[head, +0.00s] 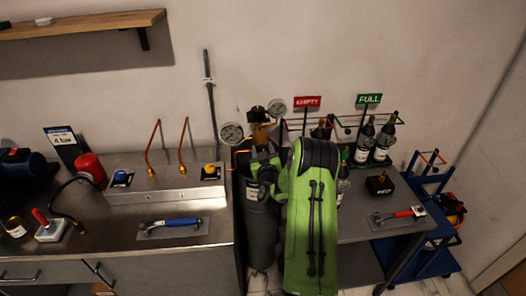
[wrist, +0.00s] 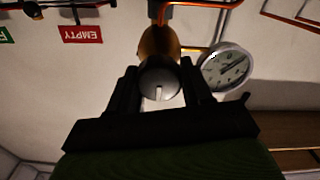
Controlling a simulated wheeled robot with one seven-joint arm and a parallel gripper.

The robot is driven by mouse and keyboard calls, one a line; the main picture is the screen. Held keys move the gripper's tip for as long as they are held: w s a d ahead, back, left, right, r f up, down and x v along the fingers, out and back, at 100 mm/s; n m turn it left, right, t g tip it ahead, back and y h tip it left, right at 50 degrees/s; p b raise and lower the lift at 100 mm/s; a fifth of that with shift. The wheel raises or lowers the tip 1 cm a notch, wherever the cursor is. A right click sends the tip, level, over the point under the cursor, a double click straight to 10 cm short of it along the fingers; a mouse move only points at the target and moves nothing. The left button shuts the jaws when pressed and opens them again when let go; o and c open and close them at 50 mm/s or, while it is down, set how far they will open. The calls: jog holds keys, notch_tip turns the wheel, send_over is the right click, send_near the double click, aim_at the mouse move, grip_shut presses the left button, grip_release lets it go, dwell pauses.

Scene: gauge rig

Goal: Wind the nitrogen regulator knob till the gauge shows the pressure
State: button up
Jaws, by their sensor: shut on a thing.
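The brass nitrogen regulator (head: 260,137) sits on top of a dark grey cylinder (head: 256,228) in the head view; it also shows in the wrist view (wrist: 150,42). Its dark round knob (wrist: 160,82) carries a pale line mark and faces the wrist camera. My gripper (wrist: 160,75) is shut on the knob, one finger on each side. In the head view my green arm hides the knob. A round white-faced gauge (wrist: 227,68) stands beside the knob; its reading is too small to tell. The head view shows two gauges, left (head: 231,133) and upper right (head: 277,107). A card (head: 60,138) reads 4 bar.
Left is a steel bench with a red-handled device (head: 48,228), a blue-handled tool (head: 172,225) and red curved pipes. Right are EMPTY (head: 307,101) and FULL (head: 369,99) signs, bottles (head: 384,140), a side table (head: 356,228) and a blue trolley (head: 432,235).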

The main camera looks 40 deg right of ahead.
jog(key=shift+m, duration=0.5)
jog(key=m+b, duration=0.1)
jog(key=m, duration=0.3)
jog(key=shift+d+r+m+b, duration=0.1)
jog(key=shift+d+m+b, duration=0.05)
jog(key=shift+m+b, duration=0.25)
jog(key=m, duration=0.5)
jog(key=shift+s+d+m, duration=0.1)
jog(key=shift+s+m, duration=0.05)
jog(key=shift+m, duration=0.15)
jog(key=o, duration=1)
